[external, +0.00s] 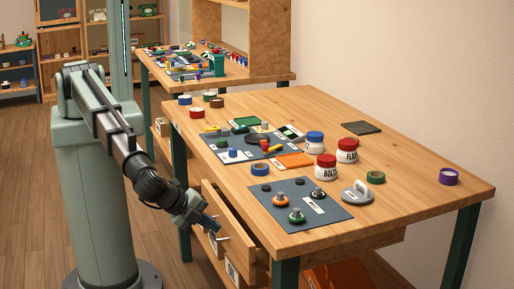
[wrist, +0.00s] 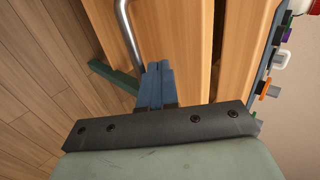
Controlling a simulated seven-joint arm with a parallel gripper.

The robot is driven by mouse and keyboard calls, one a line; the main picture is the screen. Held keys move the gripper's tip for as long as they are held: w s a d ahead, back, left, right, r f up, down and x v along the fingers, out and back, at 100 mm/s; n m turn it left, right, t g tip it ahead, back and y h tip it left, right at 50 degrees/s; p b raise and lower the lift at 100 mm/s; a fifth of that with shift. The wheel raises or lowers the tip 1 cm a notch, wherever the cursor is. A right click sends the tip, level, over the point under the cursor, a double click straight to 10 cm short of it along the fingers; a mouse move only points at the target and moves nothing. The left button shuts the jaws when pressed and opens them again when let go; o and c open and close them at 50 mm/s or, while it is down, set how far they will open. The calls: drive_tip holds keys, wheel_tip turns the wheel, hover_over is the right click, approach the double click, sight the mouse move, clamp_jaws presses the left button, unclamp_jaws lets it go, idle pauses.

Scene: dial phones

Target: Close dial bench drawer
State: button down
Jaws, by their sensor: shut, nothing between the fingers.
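The dial bench drawer (external: 229,222) is under the front edge of the wooden bench (external: 420,178). It stands partly pulled out, with a dark gap behind its front. Its metal bar handle (external: 219,238) is on the front face; the handle also shows in the wrist view (wrist: 128,32). My gripper (external: 214,226) is just in front of the drawer, close to the handle. In the wrist view its blue fingers (wrist: 155,75) are together and empty, beside the handle end and over the drawer front (wrist: 165,35). I cannot tell whether they touch it.
On the bench top lie a dark mat with dials (external: 300,203), jars (external: 326,167), tape rolls and small tools. A green bench leg (external: 180,190) stands left of the drawer. An orange thing (external: 345,275) is below the bench. The wooden floor at left is open.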

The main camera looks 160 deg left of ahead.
sight(223, 217)
drive_tip(key=shift+a+f, duration=0.25)
drive_tip(key=shift+a, duration=0.05)
drive_tip(key=shift+a, duration=2.5)
drive_tip(key=v, duration=1)
drive_tip(key=shift+d, duration=0.4)
